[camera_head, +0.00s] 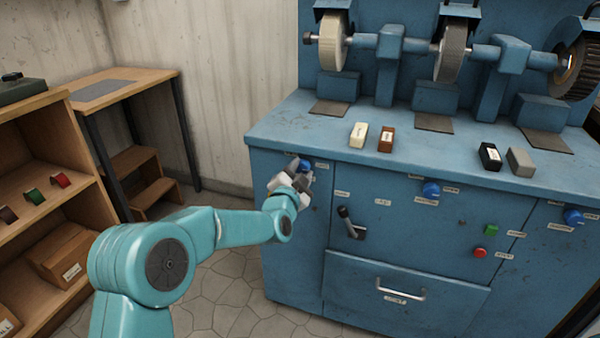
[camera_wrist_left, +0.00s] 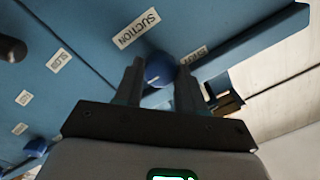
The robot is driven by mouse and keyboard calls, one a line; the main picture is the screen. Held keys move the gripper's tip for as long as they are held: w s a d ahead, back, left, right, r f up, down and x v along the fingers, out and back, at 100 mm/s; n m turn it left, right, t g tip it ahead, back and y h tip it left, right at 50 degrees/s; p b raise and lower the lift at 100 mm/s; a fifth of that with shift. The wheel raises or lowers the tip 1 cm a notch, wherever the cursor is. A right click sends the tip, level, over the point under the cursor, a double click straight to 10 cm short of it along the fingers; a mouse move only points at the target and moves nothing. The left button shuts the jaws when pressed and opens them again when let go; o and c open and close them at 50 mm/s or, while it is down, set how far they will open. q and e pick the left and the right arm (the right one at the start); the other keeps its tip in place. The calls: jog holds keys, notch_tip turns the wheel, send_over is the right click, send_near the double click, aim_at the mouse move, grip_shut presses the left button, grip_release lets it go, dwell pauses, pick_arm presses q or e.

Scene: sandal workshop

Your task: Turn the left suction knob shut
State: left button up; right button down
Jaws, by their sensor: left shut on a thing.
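The left suction knob (camera_head: 305,165) is a round blue knob at the upper left of the blue machine cabinet's front. It also shows in the left wrist view (camera_wrist_left: 158,70), with a "SUCTION" label (camera_wrist_left: 137,28) beside it. My left gripper (camera_head: 298,172) is at the knob, and in the wrist view its two dark fingers stand one on each side of it, shut on it. The gripper partly hides the knob in the head view. A small white mark shows on the knob's face; its turn angle is hard to tell. My right gripper is not in view.
The cabinet front (camera_head: 400,240) also carries a black lever (camera_head: 350,222), two other blue knobs (camera_head: 431,189), a green button (camera_head: 491,230), a red button (camera_head: 479,253) and a drawer handle (camera_head: 400,293). Small blocks lie on the bench top. A wooden shelf (camera_head: 65,110) stands at left.

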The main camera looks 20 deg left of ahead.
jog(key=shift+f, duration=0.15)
pick_arm(q)
jog(key=shift+f+n+b, duration=0.15)
jog(key=shift+n+b, duration=0.8)
jog(key=shift+n, duration=0.25)
jog(key=n+b, duration=0.1)
jog(key=n, duration=0.1)
jog(key=shift+n+b, duration=0.3)
jog(key=shift+b, duration=0.05)
jog(key=n+b, duration=0.2)
jog(key=n, duration=0.1)
jog(key=shift+n, duration=0.3)
jog(key=n+b, duration=0.3)
jog(key=n, duration=0.1)
jog(key=shift+g+h+b, duration=0.3)
jog(key=shift+h, duration=0.1)
jog(key=n+b, duration=0.2)
jog(key=n, duration=0.1)
jog(key=shift+r+n+b, duration=0.2)
jog(key=shift+n+b, duration=0.35)
jog(key=shift+n, duration=0.25)
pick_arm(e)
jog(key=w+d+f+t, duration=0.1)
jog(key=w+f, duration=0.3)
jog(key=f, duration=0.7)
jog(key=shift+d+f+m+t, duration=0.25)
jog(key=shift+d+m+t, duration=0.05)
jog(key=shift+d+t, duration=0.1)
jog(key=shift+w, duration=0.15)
